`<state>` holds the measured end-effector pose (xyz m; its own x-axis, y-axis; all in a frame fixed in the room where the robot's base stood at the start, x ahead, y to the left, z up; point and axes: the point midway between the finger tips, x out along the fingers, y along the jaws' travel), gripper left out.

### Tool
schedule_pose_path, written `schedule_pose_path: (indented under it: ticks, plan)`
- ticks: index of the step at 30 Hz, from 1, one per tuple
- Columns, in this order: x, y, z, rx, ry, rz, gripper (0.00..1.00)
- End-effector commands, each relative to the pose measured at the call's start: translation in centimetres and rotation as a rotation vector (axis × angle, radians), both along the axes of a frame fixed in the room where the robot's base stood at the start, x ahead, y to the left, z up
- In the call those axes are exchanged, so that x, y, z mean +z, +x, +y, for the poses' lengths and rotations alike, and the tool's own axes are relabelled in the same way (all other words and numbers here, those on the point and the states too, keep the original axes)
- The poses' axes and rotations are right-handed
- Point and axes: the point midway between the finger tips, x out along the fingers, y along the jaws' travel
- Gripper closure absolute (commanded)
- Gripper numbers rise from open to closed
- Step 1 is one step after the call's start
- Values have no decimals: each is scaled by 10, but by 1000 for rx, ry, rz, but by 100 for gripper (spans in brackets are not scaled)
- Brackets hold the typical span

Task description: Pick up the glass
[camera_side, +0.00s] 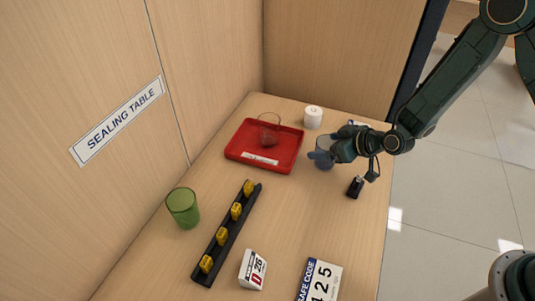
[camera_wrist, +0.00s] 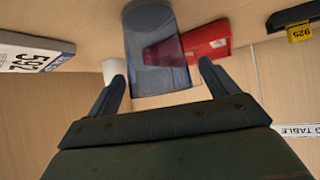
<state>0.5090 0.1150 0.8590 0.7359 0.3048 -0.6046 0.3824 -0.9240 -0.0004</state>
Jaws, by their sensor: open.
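A smoky blue-grey glass (camera_side: 324,161) stands at the right part of the table, beside the red tray. In the wrist view the glass (camera_wrist: 152,45) lies between my two fingers, one on each side. My gripper (camera_side: 331,147) is open around it; the side view does not show clearly whether the fingers touch it. My gripper also shows in the wrist view (camera_wrist: 162,72). A clear glass (camera_side: 269,126) stands in the red tray (camera_side: 240,154). A green glass (camera_side: 182,207) stands at the left of the table.
A white cylinder (camera_side: 313,118) stands behind my gripper. A small black object (camera_side: 355,187) is in front of it. A black rack (camera_side: 226,236) with several yellow tags, a date block (camera_side: 252,270) and a safe code card (camera_side: 319,282) lie nearer. A numbered card (camera_wrist: 35,55) shows in the wrist view.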

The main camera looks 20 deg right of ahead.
Motion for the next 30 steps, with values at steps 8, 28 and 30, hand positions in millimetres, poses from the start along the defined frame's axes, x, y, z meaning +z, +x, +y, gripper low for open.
schedule_pose_path:
  ticks: [8,28,30]
  plan:
    - [-12,14,6,-1,-1,1,14]
    - [-12,15,6,-1,-1,0,46]
    - [-12,15,6,-1,-1,0,59]
